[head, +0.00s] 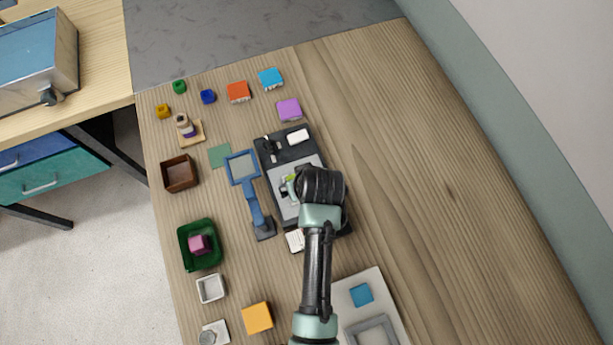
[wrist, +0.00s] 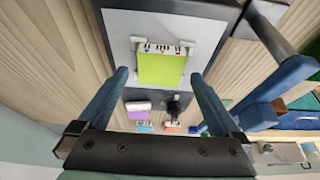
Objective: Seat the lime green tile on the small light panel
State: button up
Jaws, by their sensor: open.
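The lime green tile (wrist: 162,68) lies within a pale bracket (wrist: 192,47) on a light grey panel (wrist: 118,30) in the wrist view. Dark and white marks line one edge of the tile; I cannot tell if it is fully seated. In the head view a sliver of the tile (head: 287,187) shows beside my wrist, on the light grey panel (head: 276,172) of a dark board (head: 265,152). My gripper (wrist: 160,76) is open, with one blue finger on each side of the tile, apart from it in the picture. My arm hides part of the panel.
A blue framed stand (head: 256,212) is left of the board. A green tray (head: 186,255) holds a magenta cube (head: 199,244). The table's right side is clear.

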jog(key=v, duration=1.2)
jog(key=w+r+m+t, duration=0.1)
jog(key=w+r+t, duration=0.35)
jog(key=r, duration=0.55)
jog(key=w+r+t+h, duration=0.1)
jog(key=w+r+t, duration=0.2)
jog(key=w+r, duration=0.55)
jog(key=w+r+m+t, duration=0.15)
jog(key=r+t, duration=0.25)
jog(key=r, duration=0.9)
jog(key=s+r+t, duration=0.3)
jog(key=r, duration=0.7)
jog(key=s+a+r+t, duration=0.1)
jog(key=s+r+t, duration=0.3)
jog(key=r, duration=0.5)
jog(key=s+r+m+t, duration=0.1)
jog(key=s+r+t, duration=0.2)
jog(key=r, duration=0.7)
jog(key=shift+s+a+r+t, duration=0.35)
jog(key=shift+s+t, duration=0.05)
jog(key=shift+t, duration=0.35)
jog(key=shift+c, duration=0.3)
